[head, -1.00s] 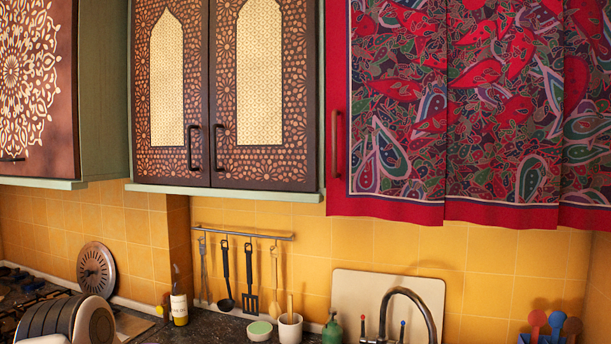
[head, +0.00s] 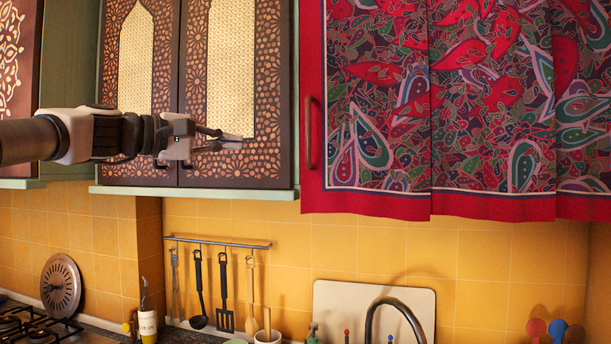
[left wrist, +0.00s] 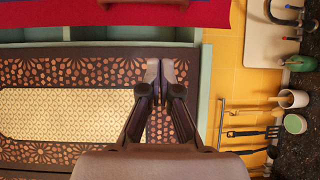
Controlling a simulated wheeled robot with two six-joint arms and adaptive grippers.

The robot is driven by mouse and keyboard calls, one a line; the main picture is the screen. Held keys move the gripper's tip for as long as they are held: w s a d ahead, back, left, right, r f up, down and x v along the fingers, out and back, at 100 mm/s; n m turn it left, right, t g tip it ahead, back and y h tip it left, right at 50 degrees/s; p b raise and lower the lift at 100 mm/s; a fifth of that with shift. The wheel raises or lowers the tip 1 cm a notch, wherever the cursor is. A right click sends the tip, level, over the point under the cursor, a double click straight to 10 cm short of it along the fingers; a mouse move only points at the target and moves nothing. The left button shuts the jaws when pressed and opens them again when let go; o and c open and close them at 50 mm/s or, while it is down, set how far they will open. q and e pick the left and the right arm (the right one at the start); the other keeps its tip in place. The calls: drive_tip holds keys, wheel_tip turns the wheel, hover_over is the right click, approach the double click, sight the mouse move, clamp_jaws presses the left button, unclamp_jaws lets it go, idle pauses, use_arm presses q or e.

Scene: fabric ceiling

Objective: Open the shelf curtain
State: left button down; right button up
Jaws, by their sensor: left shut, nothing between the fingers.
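The shelf curtain (head: 480,110) is red with a paisley pattern and hangs in folds across the upper right of the head view. A brown vertical handle (head: 310,132) sits at its left edge. In the left wrist view, the curtain's red edge (left wrist: 60,14) and the handle (left wrist: 150,4) show at the top. My left gripper (head: 236,138) is shut and empty, in front of the patterned cabinet doors, to the left of the handle and apart from it. Its closed fingertips (left wrist: 167,70) point toward the handle in the wrist view. My right gripper is not in view.
The patterned cabinet (head: 150,90) with two doors is behind my left arm. Below, utensils hang from a rail (head: 215,241) on yellow tiles. A white board (head: 370,298), a tap (head: 395,308) and a stove (head: 30,325) are lower down. Space before the curtain is clear.

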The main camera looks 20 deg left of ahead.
use_arm(q)
drive_tip(key=w+d+r+p, duration=0.1)
drive_tip(key=w+d+p, duration=0.4)
drive_tip(key=w+d, duration=0.2)
drive_tip(key=shift+w+d+r+h, duration=0.25)
drive_tip(key=shift+d+r+h, duration=0.1)
drive_tip(key=shift+d, duration=0.9)
drive_tip(key=shift+a, duration=0.15)
drive_tip(key=shift+f, duration=0.1)
